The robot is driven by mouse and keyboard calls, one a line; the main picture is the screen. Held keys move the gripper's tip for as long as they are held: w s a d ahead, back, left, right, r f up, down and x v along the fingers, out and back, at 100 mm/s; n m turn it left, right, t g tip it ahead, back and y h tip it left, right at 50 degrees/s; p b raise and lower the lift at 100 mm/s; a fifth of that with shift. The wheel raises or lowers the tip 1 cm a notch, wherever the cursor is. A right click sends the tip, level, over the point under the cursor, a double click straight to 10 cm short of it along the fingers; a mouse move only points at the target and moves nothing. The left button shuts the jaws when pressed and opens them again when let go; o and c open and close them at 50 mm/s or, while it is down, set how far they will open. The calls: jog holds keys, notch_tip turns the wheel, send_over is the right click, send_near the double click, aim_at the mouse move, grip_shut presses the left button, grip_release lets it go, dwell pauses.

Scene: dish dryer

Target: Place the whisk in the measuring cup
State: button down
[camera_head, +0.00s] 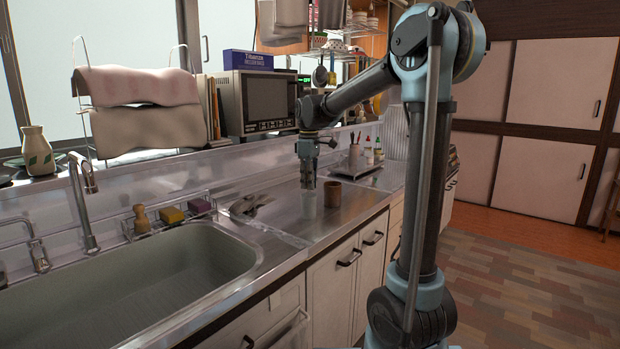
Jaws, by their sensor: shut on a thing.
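My gripper (308,178) points straight down over the counter, right of the sink. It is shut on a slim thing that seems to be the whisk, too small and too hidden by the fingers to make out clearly. A pale, see-through measuring cup (306,200) stands upright on the counter directly below the fingertips in this view. I cannot tell whether the whisk's lower end is inside the cup or above it.
A brown cup (332,195) stands close to the right of the measuring cup. Metal utensils (248,205) lie to the left by the sink (150,285). A tray (355,168) with small bottles stands behind, and a microwave (258,102) is at the back.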

jog(key=shift+f, duration=0.35)
jog(key=c, duration=1.6)
grip_release()
jog(key=s+d+f+m+t, duration=0.35)
jog(key=s+d+m, duration=0.4)
jog(key=d, duration=0.35)
jog(key=s+d+f+m+t, duration=0.2)
jog(key=s+d+m+t, duration=0.3)
jog(key=s+d, duration=0.5)
jog(key=s+f+g, duration=0.2)
jog(key=s+f, duration=0.2)
jog(key=s+f+g, duration=0.2)
jog(key=s+f, duration=0.1)
jog(key=s, duration=0.2)
jog(key=s+f+m+g, duration=0.1)
jog(key=s+f+g, duration=0.1)
jog(key=s+f, duration=0.2)
jog(key=shift+s+d+f, duration=0.3)
jog(key=shift+s+d, duration=0.1)
jog(key=shift+s, duration=0.25)
